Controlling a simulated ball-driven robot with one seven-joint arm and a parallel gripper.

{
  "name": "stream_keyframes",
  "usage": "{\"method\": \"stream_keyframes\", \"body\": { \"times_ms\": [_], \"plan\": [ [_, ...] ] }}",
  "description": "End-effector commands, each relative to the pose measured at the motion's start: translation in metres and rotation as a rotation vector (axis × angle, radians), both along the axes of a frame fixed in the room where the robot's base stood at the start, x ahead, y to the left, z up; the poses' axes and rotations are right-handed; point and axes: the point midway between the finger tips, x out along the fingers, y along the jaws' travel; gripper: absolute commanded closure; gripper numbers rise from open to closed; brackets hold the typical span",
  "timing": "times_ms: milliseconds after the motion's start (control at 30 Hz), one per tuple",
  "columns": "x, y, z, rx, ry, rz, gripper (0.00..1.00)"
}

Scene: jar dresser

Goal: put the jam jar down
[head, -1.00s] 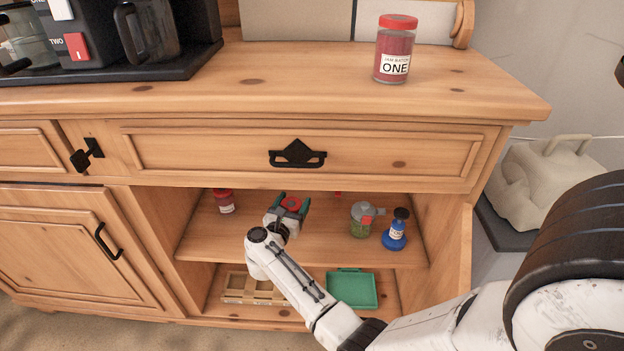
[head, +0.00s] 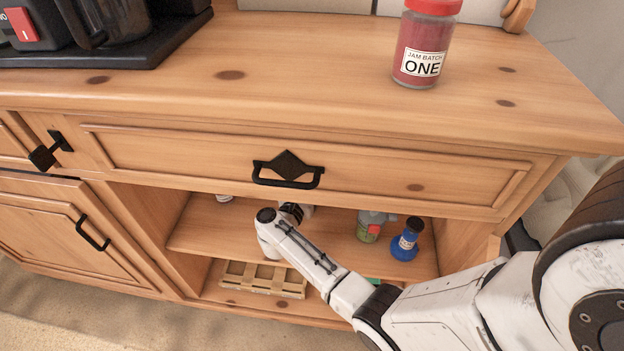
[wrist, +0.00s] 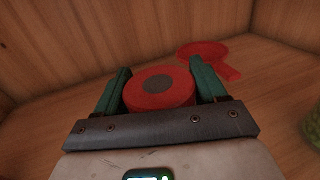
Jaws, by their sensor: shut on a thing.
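In the wrist view, a jar with a round red lid (wrist: 160,88) and a grey disc in its middle sits between the green fingers of my gripper (wrist: 162,82). The fingers are shut on it. Its body and base are hidden, so I cannot tell whether it touches the shelf. In the head view, my forearm reaches into the open cupboard and the gripper is hidden under the drawer front. Another jam jar (head: 426,48), labelled JAM BATCH ONE with a red lid, stands upright on the dresser top.
On the upper shelf (head: 335,245), a green jar (head: 368,232) and a blue bottle (head: 405,243) stand right of my arm. A jar's base (head: 224,198) shows at left. A flat red thing (wrist: 205,52) lies beyond my gripper. A wooden crate (head: 262,279) is below.

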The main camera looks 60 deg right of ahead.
Motion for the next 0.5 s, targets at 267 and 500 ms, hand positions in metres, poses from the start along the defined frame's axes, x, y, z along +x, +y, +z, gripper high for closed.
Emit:
{"method": "stream_keyframes", "body": {
  "times_ms": [267,500],
  "plan": [
    [0.0002,0.0023,-0.0016,-0.002,-0.002,0.001,0.83],
    [-0.0003,0.0025,-0.0042,0.000,-0.001,0.001,0.18]
  ]
}}
